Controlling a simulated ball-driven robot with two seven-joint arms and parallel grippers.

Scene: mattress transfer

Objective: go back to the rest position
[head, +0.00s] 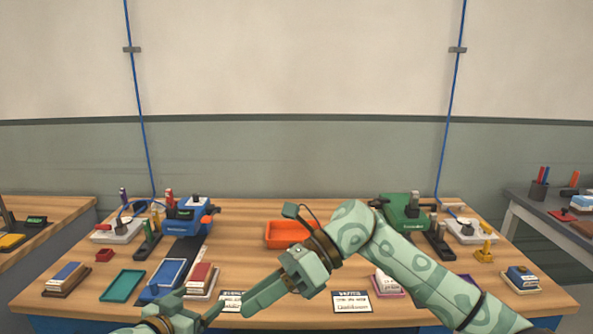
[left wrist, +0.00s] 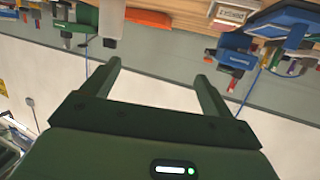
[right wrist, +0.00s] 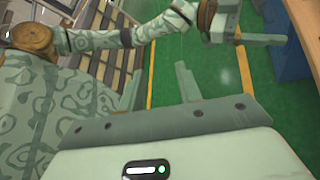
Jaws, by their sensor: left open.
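My left gripper (head: 196,308) is at the bottom left of the head view, low in front of the bench's near edge. In the left wrist view its two fingers (left wrist: 160,82) stand wide apart with nothing between them. My right gripper (head: 262,296) is right of it, at the end of an arm that crosses from the lower right. It points down and left, over the front part of the bench in the picture. In the right wrist view its fingers (right wrist: 160,82) are apart and empty. Neither gripper holds anything.
The wooden bench (head: 340,255) carries an orange tray (head: 285,234), a blue machine (head: 187,217), a green machine (head: 403,212), a teal tray (head: 122,285) and a blue tray (head: 163,278). Several small items and cards stand around them. Green floor (right wrist: 165,75) shows in the right wrist view.

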